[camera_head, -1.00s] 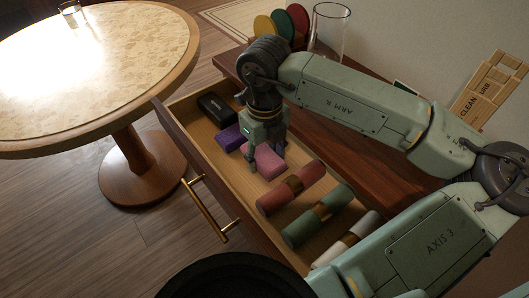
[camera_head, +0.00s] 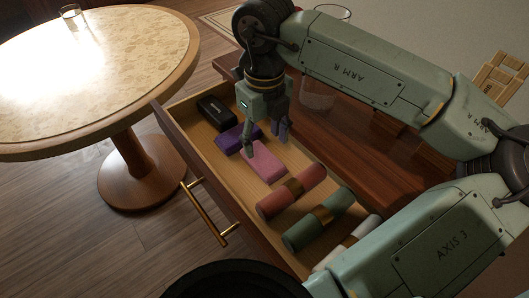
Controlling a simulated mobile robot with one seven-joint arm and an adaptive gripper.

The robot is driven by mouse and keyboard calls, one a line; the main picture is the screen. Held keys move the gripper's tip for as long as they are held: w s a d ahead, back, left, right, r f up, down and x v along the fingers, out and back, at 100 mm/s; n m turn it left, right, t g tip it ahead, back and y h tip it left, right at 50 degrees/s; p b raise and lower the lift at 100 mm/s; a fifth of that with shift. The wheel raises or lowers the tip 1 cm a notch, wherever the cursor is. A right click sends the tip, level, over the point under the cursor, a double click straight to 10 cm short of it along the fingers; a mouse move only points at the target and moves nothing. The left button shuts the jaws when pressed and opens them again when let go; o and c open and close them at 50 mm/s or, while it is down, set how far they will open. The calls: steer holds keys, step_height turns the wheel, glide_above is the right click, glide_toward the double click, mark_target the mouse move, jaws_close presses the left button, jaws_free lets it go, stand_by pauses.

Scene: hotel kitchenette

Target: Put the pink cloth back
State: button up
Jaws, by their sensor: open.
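The right fingertip is apart from the cloth, up and to the right. Nothing is held between the fingers.
A black case (camera_head: 216,110), a green roll (camera_head: 317,218) and a white roll (camera_head: 345,243) are also in the drawer. A brass handle (camera_head: 207,214) sticks out in front. A round table (camera_head: 110,143) stands left. A clear glass vessel (camera_head: 318,98) stands on the wooden top behind.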

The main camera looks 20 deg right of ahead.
mark_target(265, 159)
steer(key=shift+r, duration=2.7)
steer(key=shift+c, duration=0.2)
